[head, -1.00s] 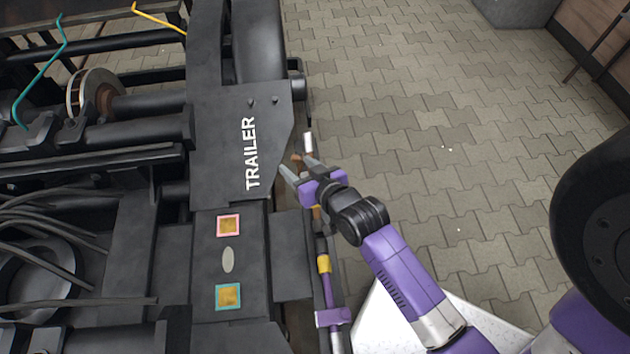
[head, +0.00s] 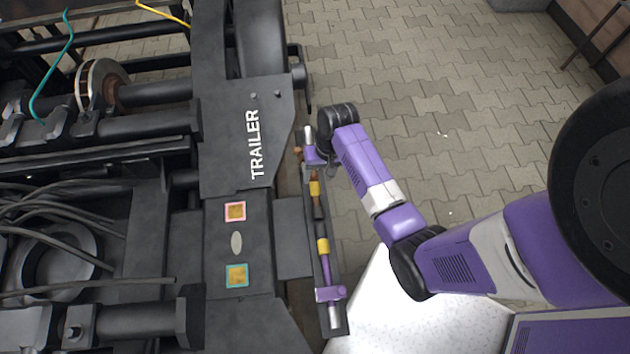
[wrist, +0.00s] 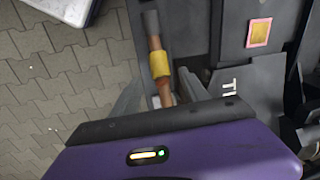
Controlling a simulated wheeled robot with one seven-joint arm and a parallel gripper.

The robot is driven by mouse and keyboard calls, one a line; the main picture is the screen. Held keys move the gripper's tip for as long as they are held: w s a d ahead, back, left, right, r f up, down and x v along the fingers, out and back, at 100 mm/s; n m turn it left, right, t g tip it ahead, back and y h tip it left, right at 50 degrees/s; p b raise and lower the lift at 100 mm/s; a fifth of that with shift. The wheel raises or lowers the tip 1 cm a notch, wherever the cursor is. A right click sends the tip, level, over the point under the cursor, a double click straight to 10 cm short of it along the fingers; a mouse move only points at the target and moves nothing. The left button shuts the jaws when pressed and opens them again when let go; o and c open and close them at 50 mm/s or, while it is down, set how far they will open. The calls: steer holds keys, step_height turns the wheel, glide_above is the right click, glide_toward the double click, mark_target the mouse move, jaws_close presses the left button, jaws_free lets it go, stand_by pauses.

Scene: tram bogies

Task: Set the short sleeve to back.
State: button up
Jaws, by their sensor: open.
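A side rod runs along the bogie's right side. It carries an upper short yellow sleeve (head: 314,188) and a lower yellow one (head: 322,246), with a dark section between them; no label tells which the task means. My gripper (head: 313,168) is at the rod's upper part, pointing down; its fingers are mostly hidden in the head view. In the wrist view my gripper (wrist: 160,98) is open, its grey fingers either side of the copper-coloured rod, just short of a yellow sleeve (wrist: 160,65). Whether the fingers touch the rod cannot be told.
The black bogie frame marked TRAILER (head: 220,150) stands close left of the rod. A purple bracket (head: 330,293) is near the rod's lower end. Coloured square plates (head: 236,275) sit on the frame. Paved floor (head: 430,110) is free to the right.

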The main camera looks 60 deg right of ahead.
mark_target(316, 183)
steer(key=f, duration=0.4)
steer(key=f+b, duration=0.1)
steer(key=f, duration=0.1)
steer(key=shift+w+a+f, duration=0.2)
steer(key=shift+w+a, duration=0.15)
steer(key=shift+w, duration=0.05)
jaws_close()
stand_by(1.0)
